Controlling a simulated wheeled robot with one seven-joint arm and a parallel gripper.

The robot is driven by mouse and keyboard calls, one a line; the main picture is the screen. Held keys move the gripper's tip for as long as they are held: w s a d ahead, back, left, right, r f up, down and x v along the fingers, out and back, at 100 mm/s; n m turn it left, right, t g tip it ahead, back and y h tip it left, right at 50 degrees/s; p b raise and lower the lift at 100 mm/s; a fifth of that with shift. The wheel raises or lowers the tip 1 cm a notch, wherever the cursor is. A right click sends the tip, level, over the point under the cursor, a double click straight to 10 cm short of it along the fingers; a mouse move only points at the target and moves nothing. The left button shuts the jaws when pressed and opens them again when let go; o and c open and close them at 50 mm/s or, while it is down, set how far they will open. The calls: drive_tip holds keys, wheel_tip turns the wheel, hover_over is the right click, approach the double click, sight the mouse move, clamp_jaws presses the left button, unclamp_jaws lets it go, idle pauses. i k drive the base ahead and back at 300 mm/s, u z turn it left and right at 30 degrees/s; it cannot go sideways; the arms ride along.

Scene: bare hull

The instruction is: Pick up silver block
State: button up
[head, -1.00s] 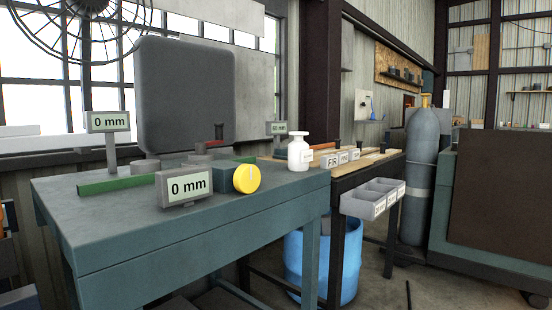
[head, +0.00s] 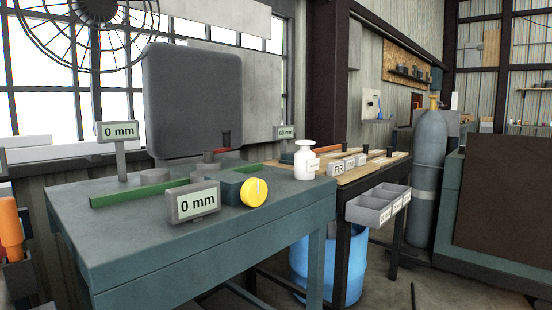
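I cannot pick out a silver block for certain in the head view. Small grey-white labelled blocks (head: 349,165) stand in a row on the wooden-topped bench (head: 375,169); one label seems to read FIR. Low grey round pieces (head: 154,176) sit on the teal table (head: 140,245) among green bars (head: 132,195). My gripper is not in view.
The teal table also bears a "0 mm" display (head: 194,203), a yellow dial (head: 255,192) and a white bottle (head: 305,160). Grey bins (head: 372,212) hang on the bench front. A blue barrel (head: 350,270) and gas cylinder (head: 427,180) stand on the floor.

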sight(334, 169)
drive_tip(key=u, duration=2.45)
drive_tip(key=k, duration=1.3)
drive_tip(key=z, duration=2)
drive_tip(key=i, duration=0.5)
